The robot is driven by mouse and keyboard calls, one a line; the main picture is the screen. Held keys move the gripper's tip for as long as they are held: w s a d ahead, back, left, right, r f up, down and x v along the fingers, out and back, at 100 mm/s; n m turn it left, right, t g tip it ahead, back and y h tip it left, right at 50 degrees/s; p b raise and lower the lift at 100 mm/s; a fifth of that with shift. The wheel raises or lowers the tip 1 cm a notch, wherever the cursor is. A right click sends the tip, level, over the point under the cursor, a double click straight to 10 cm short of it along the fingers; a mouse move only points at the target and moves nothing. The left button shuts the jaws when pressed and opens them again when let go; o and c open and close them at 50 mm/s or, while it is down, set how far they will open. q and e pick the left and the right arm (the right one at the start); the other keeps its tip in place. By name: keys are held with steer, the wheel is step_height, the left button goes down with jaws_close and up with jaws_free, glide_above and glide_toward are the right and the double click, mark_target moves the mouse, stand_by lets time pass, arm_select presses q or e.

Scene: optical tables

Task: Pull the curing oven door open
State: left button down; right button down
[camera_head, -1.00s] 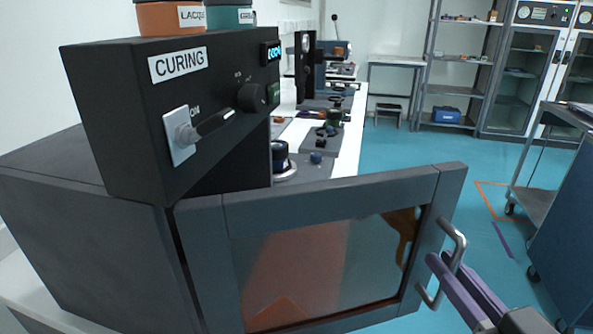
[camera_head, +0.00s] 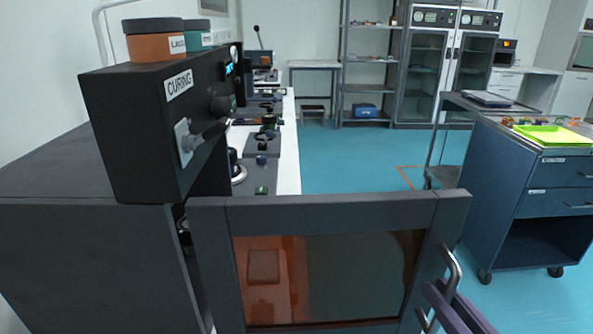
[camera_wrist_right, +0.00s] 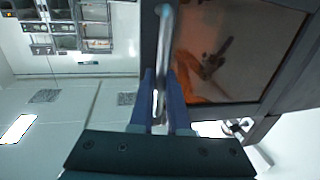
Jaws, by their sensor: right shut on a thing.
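The curing oven (camera_head: 90,240) is a dark grey box at the left of the head view, under a black control unit (camera_head: 150,130) labelled CURING. Its door (camera_head: 330,215) stands swung out from the oven, with a dark frame and an amber window. A silver bar handle (camera_head: 452,275) is on the door's right side. My right gripper (camera_head: 437,295) is shut on this handle at the lower right. In the right wrist view the handle (camera_wrist_right: 162,60) runs between the two purple fingers (camera_wrist_right: 162,100). My left gripper is not in view.
A blue drawer cart (camera_head: 530,185) with a green tray (camera_head: 555,136) stands at the right. A bench (camera_head: 288,165) with optical parts runs behind the door. Two jars (camera_head: 155,42) stand on the control unit. Blue floor (camera_head: 350,160) is clear between bench and cart.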

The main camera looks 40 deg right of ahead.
steer(key=shift+f, duration=0.1)
steer(key=c, duration=0.9)
jaws_free()
steer(key=shift+a, duration=0.1)
steer(key=b+v, duration=0.1)
steer(key=v, duration=0.9)
